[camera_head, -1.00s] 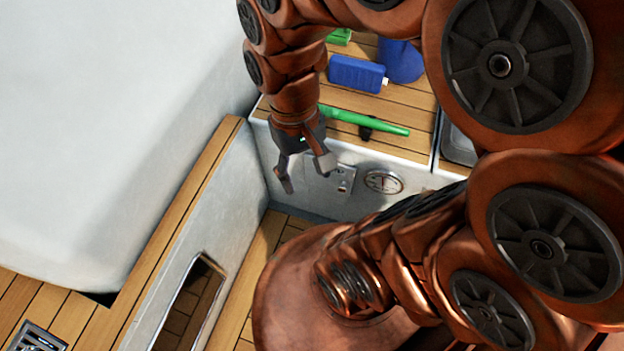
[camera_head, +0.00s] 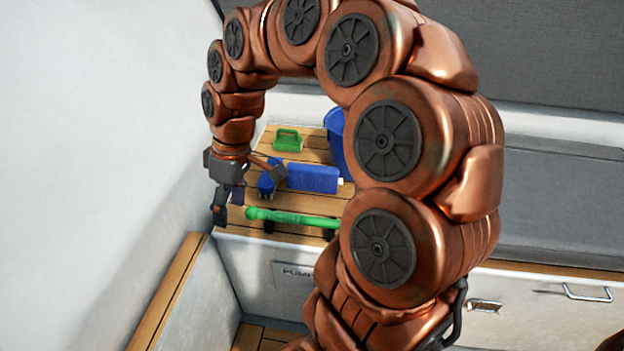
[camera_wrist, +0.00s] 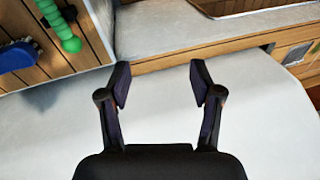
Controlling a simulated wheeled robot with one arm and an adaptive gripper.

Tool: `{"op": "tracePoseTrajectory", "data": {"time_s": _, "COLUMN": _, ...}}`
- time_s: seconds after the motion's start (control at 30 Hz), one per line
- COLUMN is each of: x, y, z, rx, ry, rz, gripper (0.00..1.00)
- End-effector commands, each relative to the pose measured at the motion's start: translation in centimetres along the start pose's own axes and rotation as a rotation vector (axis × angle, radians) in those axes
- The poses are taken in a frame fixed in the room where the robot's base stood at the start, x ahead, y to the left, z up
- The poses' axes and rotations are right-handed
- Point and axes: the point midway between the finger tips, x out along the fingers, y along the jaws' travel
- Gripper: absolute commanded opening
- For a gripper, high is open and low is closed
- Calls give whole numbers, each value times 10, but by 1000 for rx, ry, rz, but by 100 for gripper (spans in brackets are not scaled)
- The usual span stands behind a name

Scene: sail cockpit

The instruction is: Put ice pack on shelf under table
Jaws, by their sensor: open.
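A blue flat block with a small white cap (camera_head: 313,178), which may be the ice pack, lies on the slatted wooden top (camera_head: 300,150). My gripper (camera_head: 247,194) is open and empty, near the left edge of that top, left of the blue block. In the wrist view, my gripper (camera_wrist: 160,85) has its fingers spread over a plain pale surface, with nothing between them. The blue block cannot be made out in the wrist view. No table with a shelf under it can be made out.
A green-handled tool (camera_head: 292,217) and a blue brush (camera_head: 268,180) lie near my gripper. A green handled item (camera_head: 287,140) and a blue bucket (camera_head: 335,130) stand behind. A white wall (camera_head: 90,130) is close on the left. My arm hides much of the right.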

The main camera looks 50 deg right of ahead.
Motion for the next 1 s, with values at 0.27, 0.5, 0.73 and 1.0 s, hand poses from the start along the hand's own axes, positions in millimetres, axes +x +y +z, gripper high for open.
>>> {"op": "tracePoseTrajectory", "data": {"time_s": 0.27, "x": -14, "y": 119, "z": -19, "rx": -110, "ry": 157, "rz": 13, "gripper": 65}}
{"op": "tracePoseTrajectory", "data": {"time_s": 0.5, "x": -13, "y": 236, "z": 17, "rx": -146, "ry": 248, "rz": 82, "gripper": 65}}
{"op": "tracePoseTrajectory", "data": {"time_s": 0.73, "x": -1, "y": 318, "z": 80, "rx": -148, "ry": 272, "rz": 154, "gripper": 65}}
{"op": "tracePoseTrajectory", "data": {"time_s": 1.0, "x": 9, "y": 345, "z": 108, "rx": -148, "ry": 267, "rz": 182, "gripper": 65}}
